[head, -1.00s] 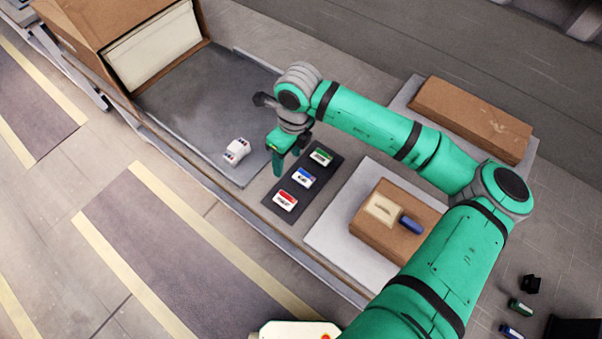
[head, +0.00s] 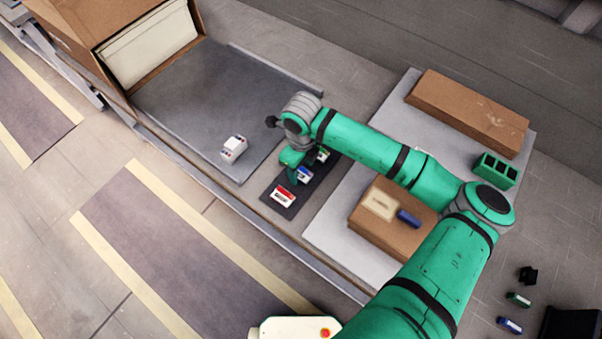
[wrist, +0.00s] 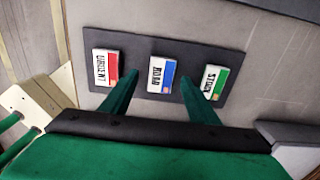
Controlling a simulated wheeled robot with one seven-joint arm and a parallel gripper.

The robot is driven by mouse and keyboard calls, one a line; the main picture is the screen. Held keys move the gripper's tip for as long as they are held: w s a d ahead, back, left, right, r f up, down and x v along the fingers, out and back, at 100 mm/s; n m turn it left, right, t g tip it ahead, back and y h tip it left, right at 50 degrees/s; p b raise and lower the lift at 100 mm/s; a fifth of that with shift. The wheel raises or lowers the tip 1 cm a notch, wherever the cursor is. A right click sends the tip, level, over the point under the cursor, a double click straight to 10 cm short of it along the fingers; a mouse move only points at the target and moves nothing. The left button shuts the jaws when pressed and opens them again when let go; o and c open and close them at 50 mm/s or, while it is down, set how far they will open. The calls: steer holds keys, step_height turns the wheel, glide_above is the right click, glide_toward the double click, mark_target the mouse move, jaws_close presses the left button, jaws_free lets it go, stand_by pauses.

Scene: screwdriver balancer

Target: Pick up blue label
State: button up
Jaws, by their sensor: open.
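The blue label (wrist: 160,73) is a white block with a blue stripe, lying in the middle of a dark mat (wrist: 133,45). In the wrist view it sits between and beyond the two green fingers of my gripper (wrist: 158,92). The red label (wrist: 104,68) and the green label (wrist: 212,80) lie to either side of it. In the head view the blue label (head: 303,175) is partly hidden by my gripper (head: 293,172), which hovers over the mat. The red label (head: 283,195) is clear there; the green label (head: 322,155) shows partly. My gripper is open and empty.
A white device (head: 233,148) stands on the grey tray (head: 190,110) left of the mat. A brown block (head: 365,228) with a blue-handled item (head: 408,217) stands on a pale board (head: 325,215) to the right. A long brown box (head: 470,110) lies behind.

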steer(key=shift+w+d+f, duration=0.1)
steer(key=shift+w+f, duration=0.05)
steer(key=shift+f, duration=0.7)
steer(key=c, duration=1.3)
